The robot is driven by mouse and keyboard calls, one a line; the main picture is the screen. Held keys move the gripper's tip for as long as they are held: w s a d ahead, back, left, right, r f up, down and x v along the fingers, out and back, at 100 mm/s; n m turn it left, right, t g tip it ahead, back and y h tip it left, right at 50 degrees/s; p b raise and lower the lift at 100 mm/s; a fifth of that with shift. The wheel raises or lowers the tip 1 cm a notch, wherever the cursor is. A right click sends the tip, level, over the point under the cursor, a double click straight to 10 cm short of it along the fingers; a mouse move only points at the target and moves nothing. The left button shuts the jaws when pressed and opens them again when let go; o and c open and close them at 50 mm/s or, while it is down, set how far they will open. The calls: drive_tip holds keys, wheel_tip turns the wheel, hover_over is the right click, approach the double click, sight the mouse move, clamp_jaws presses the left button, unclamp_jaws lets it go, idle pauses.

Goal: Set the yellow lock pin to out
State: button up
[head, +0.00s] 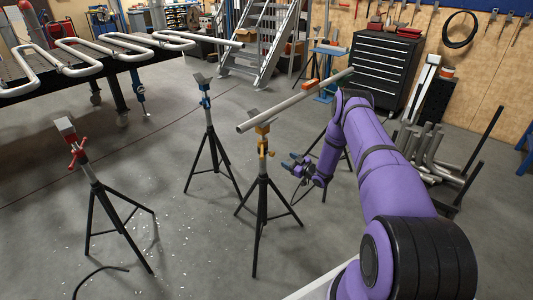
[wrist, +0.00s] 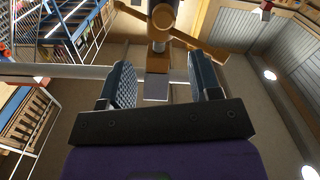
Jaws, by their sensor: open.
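The yellow stand (head: 263,132) is a black tripod with a yellow head, and a long grey pipe (head: 300,100) lies across its top. The yellow lock pin (head: 268,153) appears as a small yellow part on the post below the head. In the wrist view, the yellow lock pin (wrist: 162,16) seems to be the round-ended part at the top centre, beyond the fingertips. Whether it is in or out is unclear. My gripper (head: 291,165) is just right of the post, apart from it. In the wrist view, my gripper (wrist: 162,78) is open, with no object gripped.
A blue-headed stand (head: 205,100) and a red-headed stand (head: 75,145) stand to the left. A table with serpentine coils (head: 75,62) is at upper left. Several loose pipes (head: 432,160) are at the right. The floor between the stands is mostly clear.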

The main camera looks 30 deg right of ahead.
sight(274, 154)
drive_tip(key=x, duration=1)
drive_tip(key=shift+w+a+f, duration=0.25)
drive_tip(key=shift+a+f, duration=0.05)
drive_tip(key=shift+f, duration=0.1)
clamp_jaws()
drive_tip(key=shift+v, duration=1.4)
drive_tip(key=shift+f, duration=0.1)
unclamp_jaws()
drive_tip(key=shift+s, duration=0.1)
